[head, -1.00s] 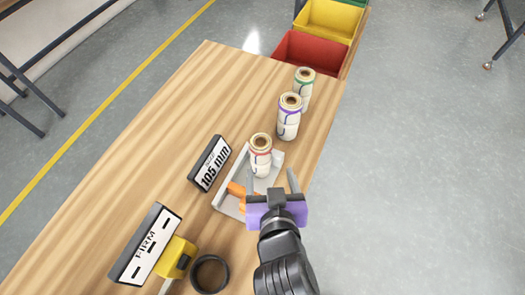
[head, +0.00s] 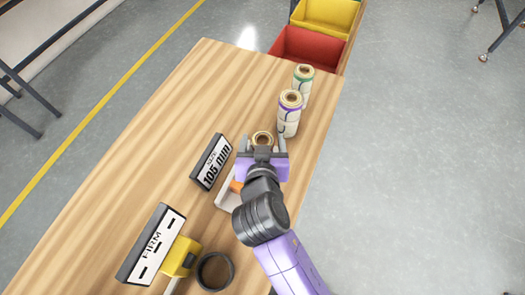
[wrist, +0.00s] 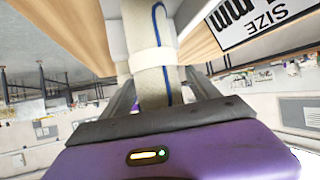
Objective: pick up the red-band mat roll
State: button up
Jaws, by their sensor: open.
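The red-band mat roll (head: 262,136) stands upright in the grey tray (head: 226,201). Only its top end shows past my gripper in the head view, and its red band is hidden. My gripper (head: 262,144) is open, with one finger on each side of the roll. In the wrist view the roll's cream side (wrist: 155,85), with a white wrap and a blue line, rises between the spread fingers. I cannot tell whether either finger touches it.
A purple-band roll (head: 289,113) and a green-band roll (head: 303,82) stand just behind. A 105 mm size sign (head: 211,162) stands close on the left. A FIRM sign (head: 151,244), yellow tool (head: 181,257) and black ring (head: 214,271) lie nearer. Red (head: 308,50) and yellow bins (head: 327,14) are beyond.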

jog(key=shift+w+f, duration=0.15)
jog(key=shift+w, duration=0.1)
grip_shut()
jog(key=shift+s, duration=0.1)
